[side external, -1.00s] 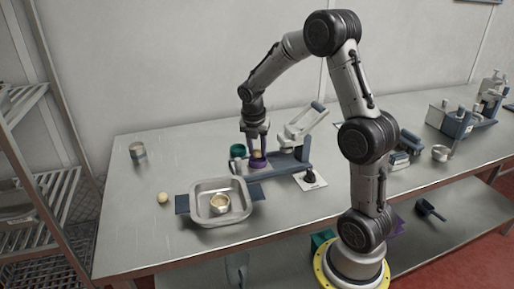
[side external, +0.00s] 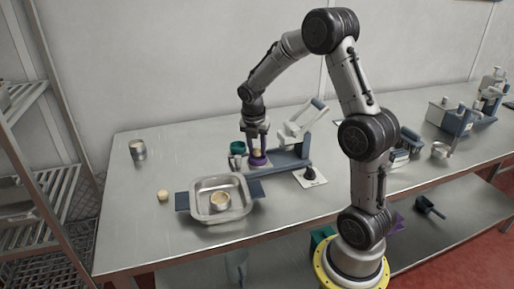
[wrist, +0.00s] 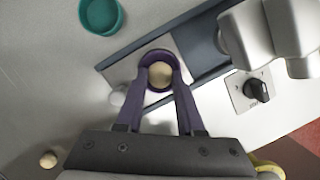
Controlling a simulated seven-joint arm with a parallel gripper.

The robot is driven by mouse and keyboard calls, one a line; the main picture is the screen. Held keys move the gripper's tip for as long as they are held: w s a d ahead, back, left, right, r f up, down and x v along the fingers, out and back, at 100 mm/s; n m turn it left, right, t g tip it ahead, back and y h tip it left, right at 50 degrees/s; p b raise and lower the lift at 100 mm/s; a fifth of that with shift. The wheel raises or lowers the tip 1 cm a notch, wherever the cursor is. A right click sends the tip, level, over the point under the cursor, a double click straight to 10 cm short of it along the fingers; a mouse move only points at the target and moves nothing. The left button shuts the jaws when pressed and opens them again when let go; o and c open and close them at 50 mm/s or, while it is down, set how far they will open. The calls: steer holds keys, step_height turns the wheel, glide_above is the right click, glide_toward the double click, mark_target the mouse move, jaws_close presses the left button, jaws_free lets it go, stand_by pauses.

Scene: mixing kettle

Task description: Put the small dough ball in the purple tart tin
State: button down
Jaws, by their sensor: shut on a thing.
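A pale dough ball (wrist: 160,75) is between the fingertips of my gripper (wrist: 161,72) in the wrist view. The purple tart tin (side external: 258,162) stands on the press's base plate, directly below my gripper; its rim encircles the ball in the wrist view. My gripper points down and is shut on the ball, which is in or just above the tin's mouth. Whether it touches the tin floor is hidden. Another dough ball (side external: 163,196) lies on the bare table left of the tray; it also shows in the wrist view (wrist: 48,160).
A grey press (side external: 290,157) with a raised handle stands just right of the tin. A teal tin (wrist: 101,14) is behind it. A metal tray (side external: 196,208) holding a small filled tin (side external: 220,199) is in front. A metal tin (side external: 138,151) stands far left, with clear table around it.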

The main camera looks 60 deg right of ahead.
steer(key=shift+c, duration=2.2)
jaws_free()
steer(key=shift+o, duration=0.2)
steer(key=o, duration=0.4)
steer(key=shift+r, duration=3.55)
